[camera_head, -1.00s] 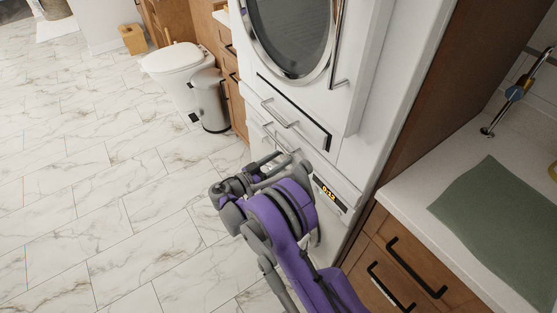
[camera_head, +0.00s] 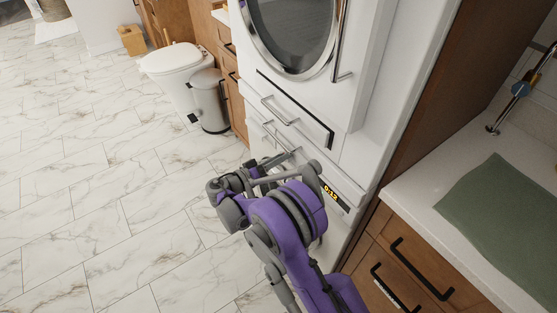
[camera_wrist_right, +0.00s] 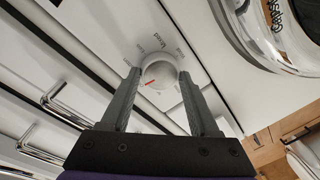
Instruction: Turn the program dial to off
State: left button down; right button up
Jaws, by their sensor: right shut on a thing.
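The program dial (camera_wrist_right: 160,76) is a round white knob on the white machine's panel, seen in the right wrist view. Its red mark points to the lower left, and printed program names ring it, too small to read surely. My right gripper (camera_wrist_right: 159,74) has its two grey fingers on either side of the dial and is shut on it. In the head view my right gripper (camera_head: 272,168) is at the lower machine's front, and my arm hides the dial. A lit orange display (camera_head: 331,193) shows beside it. My left gripper is not in view.
A stacked machine with a round door (camera_head: 291,35) and a long handle stands above. A drawer handle (camera_head: 279,112) juts out nearby. A counter with a green mat (camera_head: 505,215) is at right. A bin (camera_head: 209,101) and toilet stand left; the marble floor (camera_head: 110,215) is clear.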

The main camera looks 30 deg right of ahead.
jog(key=shift+n, duration=0.9)
jog(key=o, duration=1.4)
jog(key=shift+a, duration=0.1)
jog(key=a, duration=0.3)
jog(key=s+a, duration=0.1)
jog(key=a, duration=0.6)
jog(key=shift+s+a+r, duration=0.25)
jog(key=shift+r, duration=0.15)
